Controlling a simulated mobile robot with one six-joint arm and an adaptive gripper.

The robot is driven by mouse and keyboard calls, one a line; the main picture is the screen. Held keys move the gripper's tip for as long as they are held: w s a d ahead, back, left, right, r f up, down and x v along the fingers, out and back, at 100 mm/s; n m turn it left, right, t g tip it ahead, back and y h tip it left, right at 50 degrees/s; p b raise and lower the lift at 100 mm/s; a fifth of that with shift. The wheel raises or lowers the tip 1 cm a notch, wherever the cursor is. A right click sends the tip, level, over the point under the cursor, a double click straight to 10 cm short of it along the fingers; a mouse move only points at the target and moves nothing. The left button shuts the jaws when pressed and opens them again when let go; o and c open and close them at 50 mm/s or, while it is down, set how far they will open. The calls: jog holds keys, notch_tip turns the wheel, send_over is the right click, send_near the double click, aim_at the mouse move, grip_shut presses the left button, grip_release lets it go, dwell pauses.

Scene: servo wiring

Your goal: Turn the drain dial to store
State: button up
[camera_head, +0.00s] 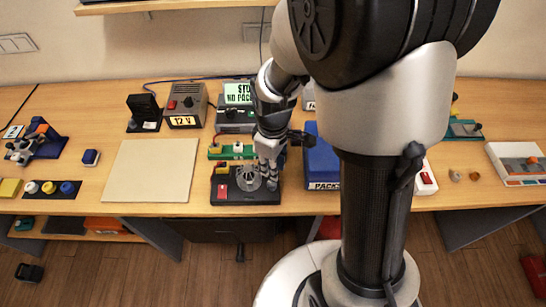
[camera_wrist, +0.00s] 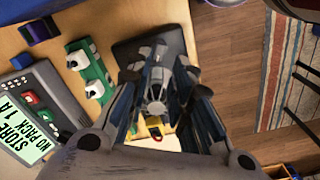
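A dark box (camera_head: 224,196) with a round grey dial (camera_head: 248,178) stands near the table's front edge. I take this to be the drain dial; its markings are too small to read. My gripper (camera_head: 268,178) points down at the dial and covers part of its right side. In the wrist view the dial (camera_wrist: 155,90) shows between my spread fingers (camera_wrist: 160,92). The fingers are apart, one on each side; I cannot tell whether they touch it. A charger with a green screen (camera_wrist: 32,112) reads "STORE NO PACK 1 A".
A green board (camera_head: 217,150) with white connectors lies just behind the dial box. A blue pack (camera_head: 321,165) stands close to its right. A bare beige mat (camera_head: 150,170) lies to the left. A grey supply marked 12 V (camera_head: 187,104) stands behind.

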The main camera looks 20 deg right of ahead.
jog(key=shift+r, duration=1.9)
jog(key=s+r+m+t+b, duration=0.2)
jog(key=s+r+m+t, duration=0.2)
jog(key=s+r+m, duration=0.4)
jog(key=s+r, duration=0.6)
jog(key=s, duration=0.1)
jog(key=shift+m+t, duration=0.3)
jog(key=shift+o, duration=0.4)
